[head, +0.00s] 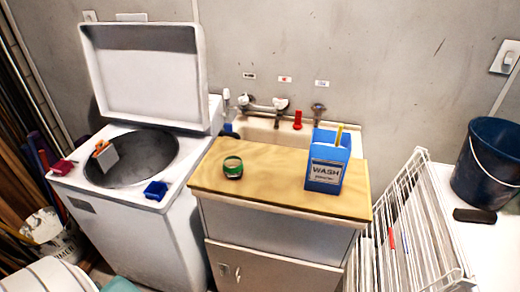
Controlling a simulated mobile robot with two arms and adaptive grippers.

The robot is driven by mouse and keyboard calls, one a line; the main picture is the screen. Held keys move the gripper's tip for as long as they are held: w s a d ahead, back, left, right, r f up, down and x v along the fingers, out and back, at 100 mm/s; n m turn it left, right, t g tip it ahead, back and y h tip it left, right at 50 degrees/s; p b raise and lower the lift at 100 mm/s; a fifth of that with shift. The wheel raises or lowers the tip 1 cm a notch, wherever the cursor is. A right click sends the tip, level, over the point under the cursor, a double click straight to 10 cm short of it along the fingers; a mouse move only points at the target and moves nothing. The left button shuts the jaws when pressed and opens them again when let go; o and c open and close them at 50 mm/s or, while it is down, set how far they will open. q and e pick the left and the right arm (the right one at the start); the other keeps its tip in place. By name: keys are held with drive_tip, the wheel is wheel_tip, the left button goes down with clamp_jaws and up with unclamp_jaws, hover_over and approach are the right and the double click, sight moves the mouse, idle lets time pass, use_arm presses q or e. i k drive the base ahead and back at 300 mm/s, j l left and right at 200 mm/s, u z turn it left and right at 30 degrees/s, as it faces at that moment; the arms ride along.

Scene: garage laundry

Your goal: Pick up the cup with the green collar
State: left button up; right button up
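A small dark cup with a green collar (233,166) stands on the left part of the wooden counter board (265,188). Its lower body looks dark, and it is too small to make out more. Nothing touches it, and there is bare wood around it. Neither of my grippers is in the head view.
A blue WASH box (326,170) stands on the board's right side. Behind it is a sink (262,132) with taps and a red item (297,120). An open washer (185,172) is at left, a white rack (405,240) and dark bucket (490,165) at right.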

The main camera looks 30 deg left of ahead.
sight(233, 169)
drive_tip(key=k+j+u, duration=0.1)
drive_tip(key=j+u, duration=0.25)
drive_tip(key=j, duration=0.5)
drive_tip(key=j+u, duration=0.35)
drive_tip(key=j, duration=0.5)
drive_tip(key=i+j+u, duration=0.2)
drive_tip(key=j+u, duration=0.15)
drive_tip(key=j, duration=0.45)
